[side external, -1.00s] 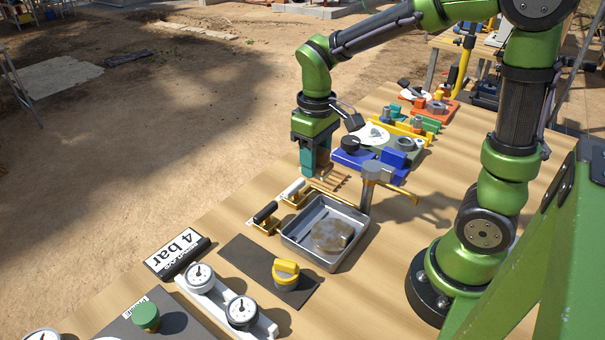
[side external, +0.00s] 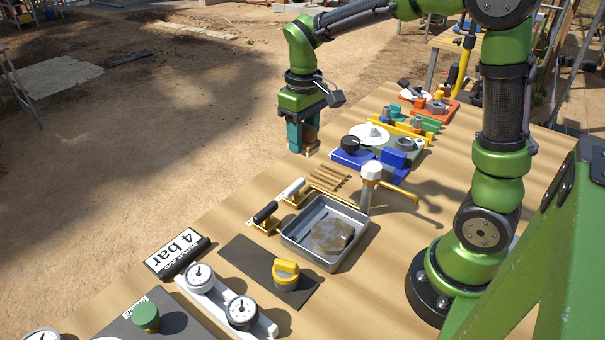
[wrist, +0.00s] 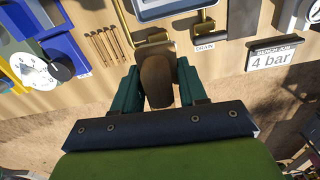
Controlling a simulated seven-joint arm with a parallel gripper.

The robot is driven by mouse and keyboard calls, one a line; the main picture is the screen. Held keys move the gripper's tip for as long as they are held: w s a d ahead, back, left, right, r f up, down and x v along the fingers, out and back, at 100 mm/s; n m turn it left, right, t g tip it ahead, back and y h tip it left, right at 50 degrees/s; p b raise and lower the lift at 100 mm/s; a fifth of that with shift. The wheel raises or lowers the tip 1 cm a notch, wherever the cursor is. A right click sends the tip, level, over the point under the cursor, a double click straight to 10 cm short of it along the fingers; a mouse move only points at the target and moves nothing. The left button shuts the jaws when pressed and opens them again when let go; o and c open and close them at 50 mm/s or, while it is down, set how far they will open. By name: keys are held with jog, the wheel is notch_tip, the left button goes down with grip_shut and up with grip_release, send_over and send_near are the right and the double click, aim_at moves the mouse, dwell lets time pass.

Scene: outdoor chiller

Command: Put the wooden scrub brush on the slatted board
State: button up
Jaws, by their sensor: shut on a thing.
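My gripper (side external: 303,143) is shut on the wooden scrub brush, a brown block that shows between the teal fingers (wrist: 157,80) in the wrist view. In the side view only part of the brush (side external: 312,136) shows; the fingers hide the rest. The slatted board (side external: 328,178) is a small rack of thin wooden strips near the table's far edge. It is bare, and also shows in the wrist view (wrist: 110,44). My gripper and the brush are up and to the left of it in the side view, apart from it, near or past the table edge.
A metal tray (side external: 290,238) with a round brownish thing in it stands nearby, with a brass-armed tap (side external: 372,172) beside it. A black-handled valve (side external: 265,213) and a white-handled valve (side external: 293,188) sit close to the board. A blue device (side external: 350,158) stands to its right.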

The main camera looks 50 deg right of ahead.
send_over(328, 175)
notch_tip(328, 175, down, 6)
jog(key=shift+n, duration=0.3)
notch_tip(328, 175, down, 10)
jog(key=shift+r, duration=0.1)
jog(key=o, duration=0.9)
jog(key=shift+f, duration=0.2)
jog(key=shift+o, duration=0.2)
